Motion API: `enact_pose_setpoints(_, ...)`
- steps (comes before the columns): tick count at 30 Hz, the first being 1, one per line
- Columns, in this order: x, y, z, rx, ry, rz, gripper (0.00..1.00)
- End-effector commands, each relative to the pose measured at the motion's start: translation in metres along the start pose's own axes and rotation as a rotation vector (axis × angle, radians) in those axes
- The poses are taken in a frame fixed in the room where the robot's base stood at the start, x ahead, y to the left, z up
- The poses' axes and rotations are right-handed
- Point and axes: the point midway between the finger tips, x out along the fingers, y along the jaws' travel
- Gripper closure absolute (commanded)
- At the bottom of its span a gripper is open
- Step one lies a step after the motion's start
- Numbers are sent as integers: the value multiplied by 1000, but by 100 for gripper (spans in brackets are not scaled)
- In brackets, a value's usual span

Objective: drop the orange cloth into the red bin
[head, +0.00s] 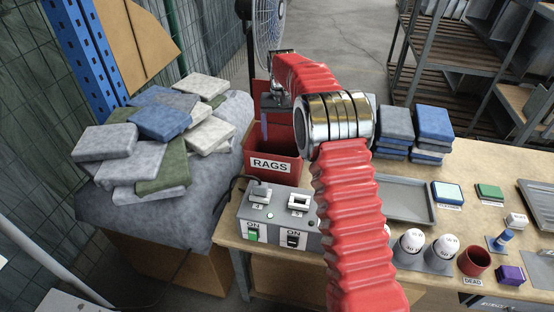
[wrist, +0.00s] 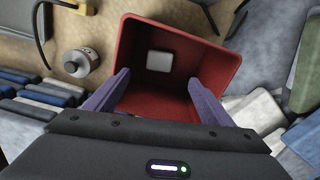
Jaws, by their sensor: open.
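The red bin (head: 287,168), labelled RAGS, stands at the left end of the bench in the head view. In the wrist view I look down into the red bin (wrist: 215,57); a small pale square thing (wrist: 159,61) lies on its floor. My gripper (wrist: 158,82) has its two purple fingers spread apart over the bin opening, with nothing between them. In the head view my gripper (head: 265,127) hangs above the bin, partly hidden by my red arm. I see no orange cloth in either view.
A heap of grey, blue and green folded cloths (head: 160,120) lies left of the bin. Stacks of blue and grey cloths (head: 432,125) stand to the right. A grey switch box (head: 275,218) is in front of the bin; a fan (head: 268,25) stands behind.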

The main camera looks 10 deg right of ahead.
Motion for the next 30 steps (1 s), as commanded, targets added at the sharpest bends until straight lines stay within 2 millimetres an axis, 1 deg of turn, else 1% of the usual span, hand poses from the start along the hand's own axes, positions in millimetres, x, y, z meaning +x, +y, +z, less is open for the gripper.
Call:
enact_pose_setpoints(5,-24,0,0,0,3,-1,24)
enact_pose_setpoints(19,-104,0,1,0,3,-1,24)
enact_pose_setpoints(24,-122,0,1,0,1,0,24)
enact_pose_setpoints(30,-130,1,2,0,-1,0,24)
